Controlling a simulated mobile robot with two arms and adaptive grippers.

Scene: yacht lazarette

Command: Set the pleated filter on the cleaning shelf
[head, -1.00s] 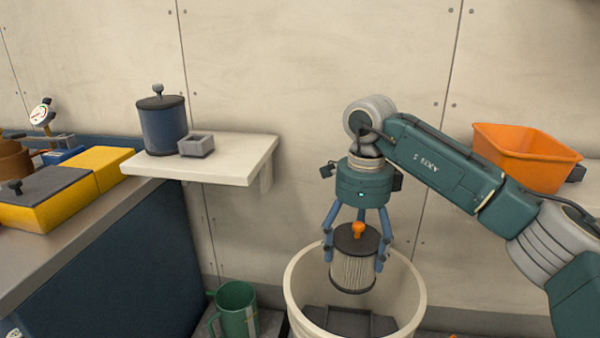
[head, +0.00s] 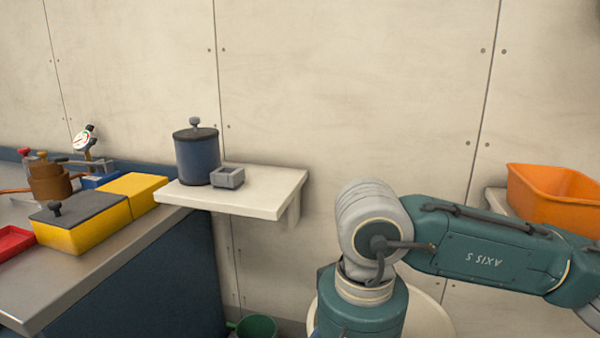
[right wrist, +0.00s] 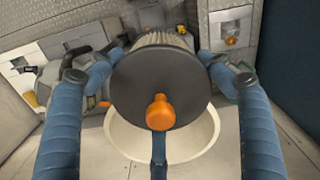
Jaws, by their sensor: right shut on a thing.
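The pleated filter (right wrist: 152,72) has a dark round cap with an orange knob (right wrist: 160,112) and a pale pleated side. My right gripper (right wrist: 160,88) is shut on it, with blue fingers around the cap. A white wall shelf (head: 262,197) stands left of the arm. It holds a blue lidded canister (head: 197,158) and a small grey open box (head: 227,177); its right part is bare. My left gripper is not in view.
A white bucket (head: 432,318) is partly hidden behind my right arm; its rim shows beneath the filter in the wrist view (right wrist: 212,135). An orange bin (head: 555,197) is at the right. A metal counter (head: 120,250) with yellow boxes is at the left.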

